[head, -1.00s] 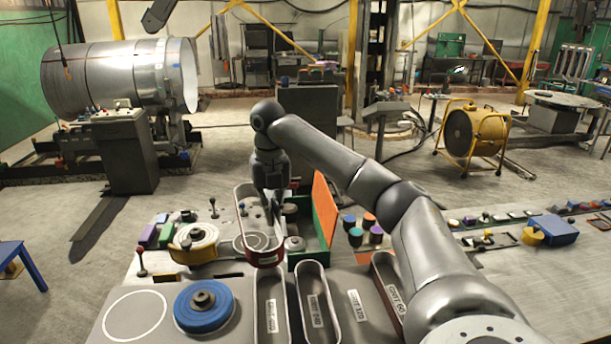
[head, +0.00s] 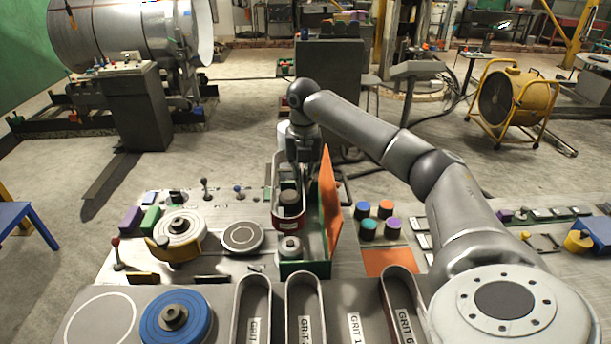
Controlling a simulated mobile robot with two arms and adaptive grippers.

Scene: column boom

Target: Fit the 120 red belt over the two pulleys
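The red belt (head: 284,223), an upright-walled loop with a pale label on its near end, hangs from my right gripper (head: 302,160). My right gripper appears shut on the belt's far part; its fingertips are partly hidden. The two pulleys stand in a green housing (head: 306,268) with its orange lid (head: 330,205) open. The near pulley (head: 290,246) is grey and lies outside the loop, in front of it. The darker far pulley (head: 290,200) shows within the loop's outline; I cannot tell whether the belt is around it or above it. My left gripper is not in view.
Other belts (head: 254,310) lie in labelled slots in front; the GRIT 120 slot is empty. A blue disc (head: 176,318) and yellow-based spool (head: 178,232) are left. Coloured cylinders (head: 368,229) stand right of the lid. My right arm spans the right side.

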